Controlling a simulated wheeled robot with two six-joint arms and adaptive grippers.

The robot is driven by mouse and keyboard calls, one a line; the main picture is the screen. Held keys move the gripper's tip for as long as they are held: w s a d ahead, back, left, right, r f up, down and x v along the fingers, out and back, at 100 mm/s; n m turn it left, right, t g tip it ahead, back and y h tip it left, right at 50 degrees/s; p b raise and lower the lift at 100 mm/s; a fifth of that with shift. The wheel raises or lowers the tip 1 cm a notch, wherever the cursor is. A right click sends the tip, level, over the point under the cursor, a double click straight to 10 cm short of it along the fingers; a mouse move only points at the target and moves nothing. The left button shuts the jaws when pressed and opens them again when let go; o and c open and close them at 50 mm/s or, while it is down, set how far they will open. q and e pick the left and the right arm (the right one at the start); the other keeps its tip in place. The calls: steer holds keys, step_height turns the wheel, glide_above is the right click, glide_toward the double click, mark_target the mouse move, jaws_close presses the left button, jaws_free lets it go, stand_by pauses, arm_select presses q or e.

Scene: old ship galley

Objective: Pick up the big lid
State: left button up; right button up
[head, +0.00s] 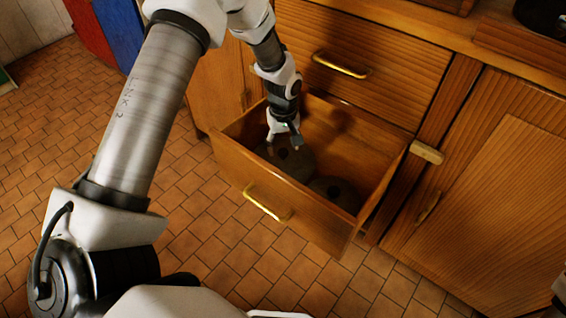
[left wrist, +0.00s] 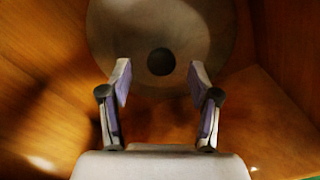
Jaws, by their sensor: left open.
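A big round grey-brown lid (head: 293,167) with a dark knob lies in the open drawer, towards its left side. A second, similar round lid (head: 336,191) lies to its right, nearer the drawer front, and looks somewhat smaller. My left gripper (head: 284,142) reaches down into the drawer over the big lid, fingers open and empty. In the left wrist view the lid (left wrist: 161,24) shows ahead, with its dark knob (left wrist: 161,62) between the two open fingers (left wrist: 160,82). I cannot tell whether the fingers touch the lid. My right gripper is not seen.
The wooden drawer (head: 232,170) is pulled out, with walls close around the lids and a brass handle (head: 267,203) on its front. A closed drawer (head: 385,45) sits above it. A cupboard door (head: 490,190) is at the right. The tiled floor (head: 230,262) in front is clear.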

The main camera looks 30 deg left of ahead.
mark_target(283, 150)
arm_select(q)
step_height(283, 150, down, 3)
steer(key=shift+f+b, duration=0.1)
steer(key=shift+b, duration=0.2)
steer(key=shift+s, duration=0.1)
steer(key=shift+r, duration=0.2)
jaws_close()
